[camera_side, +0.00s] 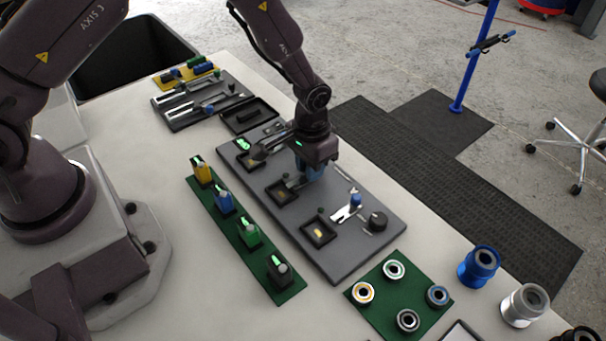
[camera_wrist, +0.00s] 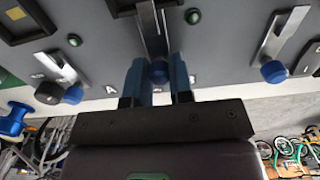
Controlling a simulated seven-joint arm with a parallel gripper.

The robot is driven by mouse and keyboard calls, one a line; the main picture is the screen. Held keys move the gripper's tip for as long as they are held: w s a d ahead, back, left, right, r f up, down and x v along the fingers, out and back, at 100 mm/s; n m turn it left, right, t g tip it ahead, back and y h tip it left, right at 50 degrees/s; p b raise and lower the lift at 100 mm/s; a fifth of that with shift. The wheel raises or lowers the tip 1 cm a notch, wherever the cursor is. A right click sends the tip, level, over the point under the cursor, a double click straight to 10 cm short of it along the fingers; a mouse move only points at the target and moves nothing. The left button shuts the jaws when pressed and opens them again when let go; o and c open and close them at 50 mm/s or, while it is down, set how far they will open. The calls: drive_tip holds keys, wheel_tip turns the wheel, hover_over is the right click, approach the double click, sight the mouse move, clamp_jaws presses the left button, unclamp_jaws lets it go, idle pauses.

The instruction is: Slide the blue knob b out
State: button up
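My gripper (camera_wrist: 159,76) has its two blue fingers on either side of a blue knob (camera_wrist: 159,71), with no clear gap between fingers and knob. This knob is the middle one of three and sits at the end of a metal slide (camera_wrist: 151,28). Which letter belongs to it is not clear; a letter "A" stands just left of the fingers. In the side view my gripper (camera_side: 309,170) is down at the middle of the grey board (camera_side: 345,262) and hides this knob. Other blue knobs are at the left (camera_wrist: 73,95) and right (camera_wrist: 275,71) in the wrist view.
A black dial (camera_side: 376,221) stands close by the front blue knob (camera_side: 356,200). A green strip (camera_side: 221,222) with several coloured pieces lies alongside the board. A green mat (camera_side: 375,310) with rings lies at the front.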

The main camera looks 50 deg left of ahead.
drive_tip(key=shift+w, duration=0.95)
drive_tip(key=o, duration=0.6)
drive_tip(key=shift+o, duration=0.2)
drive_tip(key=shift+r, duration=0.1)
wheel_tip(320, 180, up, 7)
drive_tip(key=shift+r, duration=0.15)
drive_tip(key=shift+s, duration=0.1)
